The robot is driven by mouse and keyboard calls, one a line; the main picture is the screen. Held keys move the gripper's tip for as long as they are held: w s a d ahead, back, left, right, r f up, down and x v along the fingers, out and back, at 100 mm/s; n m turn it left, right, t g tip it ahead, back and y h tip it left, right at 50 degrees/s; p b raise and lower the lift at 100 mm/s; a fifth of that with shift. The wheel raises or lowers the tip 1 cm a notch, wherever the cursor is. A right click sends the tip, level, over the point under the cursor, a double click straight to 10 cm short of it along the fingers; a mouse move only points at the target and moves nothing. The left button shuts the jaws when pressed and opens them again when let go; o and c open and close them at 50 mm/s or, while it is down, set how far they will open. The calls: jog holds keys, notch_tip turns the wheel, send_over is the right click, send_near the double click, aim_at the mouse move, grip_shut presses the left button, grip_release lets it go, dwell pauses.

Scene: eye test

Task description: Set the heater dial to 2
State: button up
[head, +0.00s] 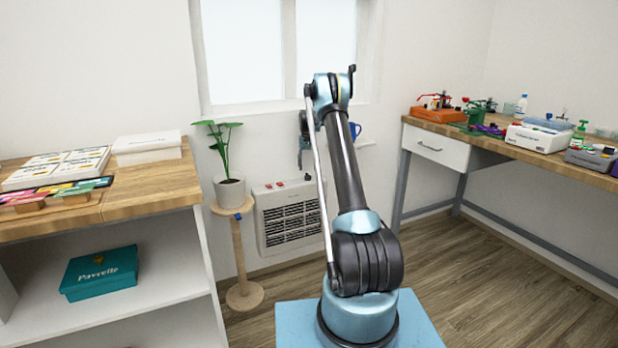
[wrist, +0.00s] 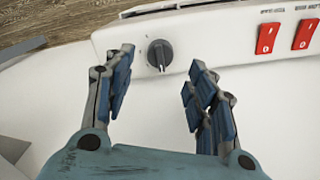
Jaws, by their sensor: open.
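The white heater (head: 290,215) is on the wall under the window in the head view, with a dark slatted grille. Its dial (wrist: 160,54) is a round dark grey knob with a raised grip on the heater's white panel (wrist: 222,43). A small pale mark shows at the dial's lower edge in the wrist view. I cannot read any numbers around it. My gripper (wrist: 161,60) is open and empty, one finger to each side of the dial in the picture. Neither finger visibly touches it. In the head view my gripper (head: 304,158) is above the heater's right part.
Two red switches (wrist: 267,38) (wrist: 304,34) sit right of the dial in the wrist view. A potted plant (head: 229,190) on a wooden stand (head: 238,250) is left of the heater. A shelf unit (head: 165,185) stands at left, a workbench (head: 490,145) at right.

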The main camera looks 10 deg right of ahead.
aim_at(308, 176)
jog(key=shift+f, duration=2.75)
